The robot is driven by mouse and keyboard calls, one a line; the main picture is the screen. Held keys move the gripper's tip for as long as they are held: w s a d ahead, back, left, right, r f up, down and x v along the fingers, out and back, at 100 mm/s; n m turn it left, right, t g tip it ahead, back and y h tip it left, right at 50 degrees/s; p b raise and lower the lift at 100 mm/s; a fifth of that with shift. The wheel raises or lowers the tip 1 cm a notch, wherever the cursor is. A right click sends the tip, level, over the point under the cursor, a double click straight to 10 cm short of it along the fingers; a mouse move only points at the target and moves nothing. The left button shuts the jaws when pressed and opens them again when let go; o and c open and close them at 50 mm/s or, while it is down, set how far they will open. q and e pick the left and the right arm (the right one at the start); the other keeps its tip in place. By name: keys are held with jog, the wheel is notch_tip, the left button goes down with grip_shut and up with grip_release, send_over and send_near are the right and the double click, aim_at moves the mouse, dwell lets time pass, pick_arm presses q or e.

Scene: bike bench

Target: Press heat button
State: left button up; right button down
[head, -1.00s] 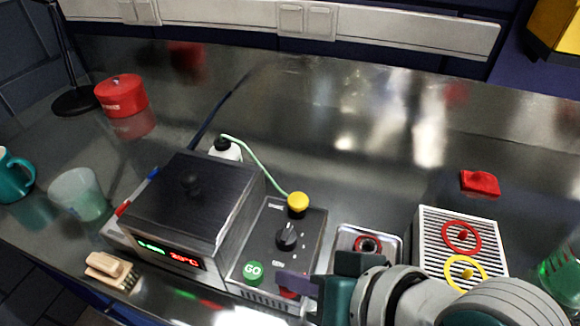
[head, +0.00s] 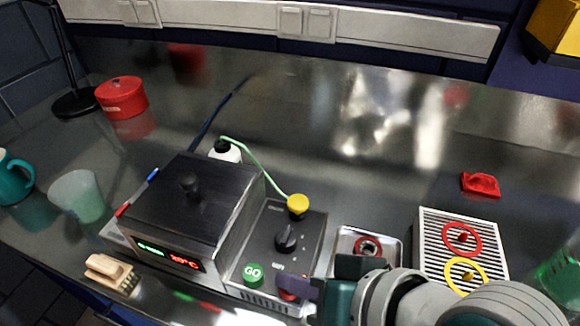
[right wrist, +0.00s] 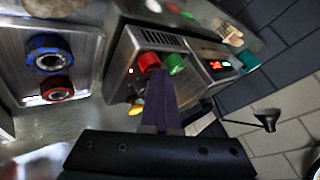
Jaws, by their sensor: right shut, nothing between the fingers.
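The control box (head: 262,222) has a green GO button (head: 253,274), a black knob (head: 286,238), a yellow button (head: 298,204) and a red button (head: 287,295) near its front right corner. The label by the red button is too small to read surely. My right gripper (head: 296,287) is shut and empty, its purple fingertips at the red button and partly covering it. In the right wrist view, the fingers (right wrist: 161,78) reach up to the red button (right wrist: 149,61), with the green button (right wrist: 175,63) close beside. Contact is hard to tell. My left gripper is out of view.
The heater bath (head: 190,208) with a lit display stands left of the control box. A metal tray (head: 340,240) and a ribbed white box (head: 430,235) lie to the right. A wooden brush (head: 108,268) is at the front left. The bench behind is mostly clear.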

jog(key=shift+s+d+f, duration=0.1)
jog(key=shift+s+f, duration=0.05)
jog(key=shift+f, duration=0.45)
jog(key=shift+r+p, duration=0.35)
jog(key=shift+p, duration=0.05)
jog(key=shift+r, duration=0.1)
notch_tip(320, 180, up, 6)
jog(key=p, duration=0.6)
